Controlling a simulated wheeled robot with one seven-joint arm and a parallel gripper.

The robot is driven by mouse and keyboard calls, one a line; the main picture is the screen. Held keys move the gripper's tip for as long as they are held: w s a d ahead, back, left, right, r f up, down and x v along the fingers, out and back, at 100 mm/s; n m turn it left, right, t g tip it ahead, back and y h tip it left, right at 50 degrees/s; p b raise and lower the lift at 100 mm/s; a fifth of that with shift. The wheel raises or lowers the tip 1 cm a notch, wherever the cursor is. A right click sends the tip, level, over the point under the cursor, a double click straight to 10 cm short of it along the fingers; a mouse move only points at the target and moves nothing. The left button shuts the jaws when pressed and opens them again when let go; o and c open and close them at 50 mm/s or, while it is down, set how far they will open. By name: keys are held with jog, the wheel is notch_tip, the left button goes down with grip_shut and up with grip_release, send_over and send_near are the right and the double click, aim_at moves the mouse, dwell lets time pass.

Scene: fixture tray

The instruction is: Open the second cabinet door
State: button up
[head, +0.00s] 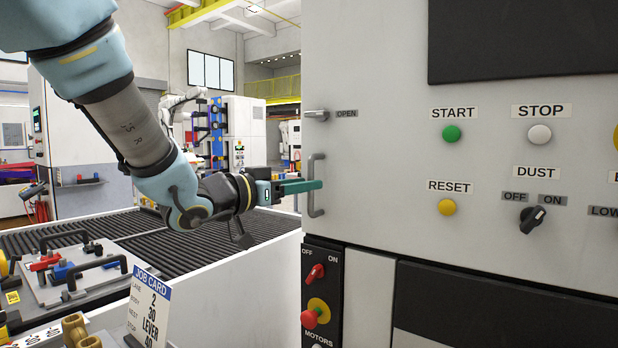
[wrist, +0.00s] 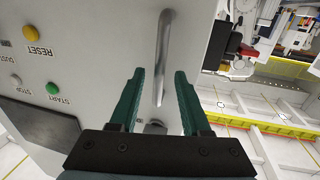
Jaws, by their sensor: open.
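The grey cabinet door (head: 380,200) on the right of the head view looks closed. It has a vertical bar handle (head: 317,205) near its left edge, which also shows in the wrist view (wrist: 164,45). A small lever (head: 316,115) marked OPEN sits above the handle. My gripper (head: 316,185) reaches the handle from the left, its green fingers pointing at the door edge. In the wrist view the gripper (wrist: 159,74) is open, and the bar shows between its two fingers with gaps at both sides. One finger hides part of the bar in the head view.
The panel carries a green START button (head: 451,133), a white STOP button (head: 539,134), a yellow RESET button (head: 446,207) and a black dial (head: 532,218). Below are red switches (head: 315,272). A job card (head: 150,305) and a fixture tray (head: 110,285) stand at lower left.

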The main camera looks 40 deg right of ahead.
jog(key=shift+d, duration=1.25)
jog(key=shift+c, duration=0.4)
grip_shut()
